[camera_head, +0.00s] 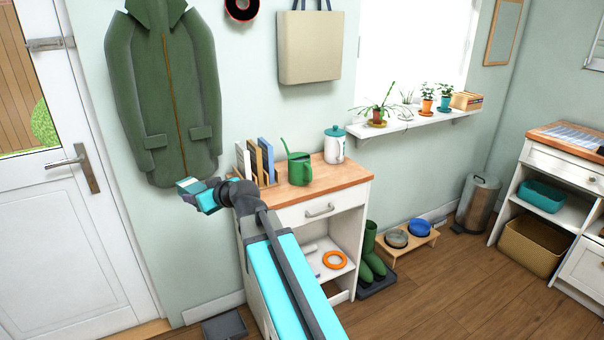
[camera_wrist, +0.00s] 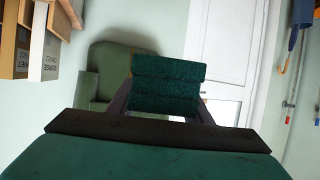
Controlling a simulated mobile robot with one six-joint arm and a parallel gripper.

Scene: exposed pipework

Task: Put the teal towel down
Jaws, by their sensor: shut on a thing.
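The teal towel (camera_wrist: 167,84) is a folded, layered dark-teal bundle between the two fingers of my gripper (camera_wrist: 165,100) in the wrist view. In the head view my gripper (camera_head: 196,192) is shut on the towel (camera_head: 188,184). It holds the towel in the air left of the wooden-topped cabinet (camera_head: 350,180), in front of the lower part of the green coat. Part of the towel is hidden by the fingers in the head view.
The cabinet top carries a letter rack (camera_head: 266,162), a green watering can (camera_head: 299,169) and a white jar (camera_head: 334,146). The green coat (camera_head: 165,95) hangs on the wall behind my gripper. A white door (camera_head: 60,230) is at left. Floor at right is mostly clear.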

